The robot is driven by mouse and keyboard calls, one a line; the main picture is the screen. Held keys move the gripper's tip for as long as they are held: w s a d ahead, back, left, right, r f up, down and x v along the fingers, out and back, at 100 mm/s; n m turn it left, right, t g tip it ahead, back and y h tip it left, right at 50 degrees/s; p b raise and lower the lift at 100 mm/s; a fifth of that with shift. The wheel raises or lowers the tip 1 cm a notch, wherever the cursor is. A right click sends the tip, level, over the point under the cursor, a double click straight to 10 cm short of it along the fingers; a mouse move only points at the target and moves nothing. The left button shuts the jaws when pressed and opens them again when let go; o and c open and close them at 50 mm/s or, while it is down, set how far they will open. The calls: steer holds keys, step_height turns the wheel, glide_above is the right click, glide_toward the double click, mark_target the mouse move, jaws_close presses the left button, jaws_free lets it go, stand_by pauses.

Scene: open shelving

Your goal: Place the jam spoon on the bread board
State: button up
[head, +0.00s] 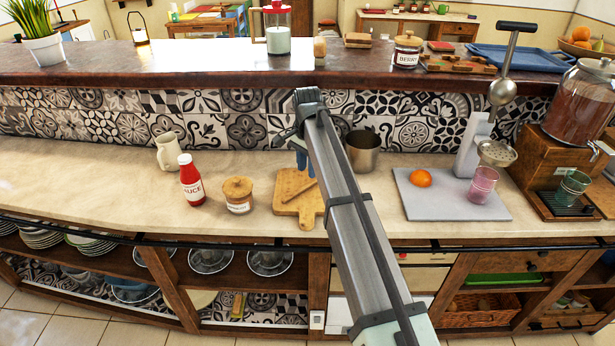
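A wooden board (285,207) with a handle lies on the lower counter, left of my arm; it looks like the bread board. A thin wooden stick-like thing (301,191) shows on or just above it, perhaps a spoon handle; I cannot tell which, or whether it touches the board. I cannot make out the jam spoon for sure. A jar labelled BERRY (407,52) stands on the upper ledge, beside another board (460,67) with bread pieces. My gripper (300,165) is above the far part of the lower board, mostly hidden by my arm; its fingers and any grasp are unclear.
On the counter, a sauce bottle (191,181), white jug (169,152) and lidded jar (238,196) stand left; a metal pot (362,152) stands behind my arm. A grey board (440,200) with an orange, a press and a drink dispenser (583,100) are right.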

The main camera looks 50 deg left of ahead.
mark_target(308, 185)
step_height(308, 185, up, 7)
stand_by(0.3)
stand_by(0.5)
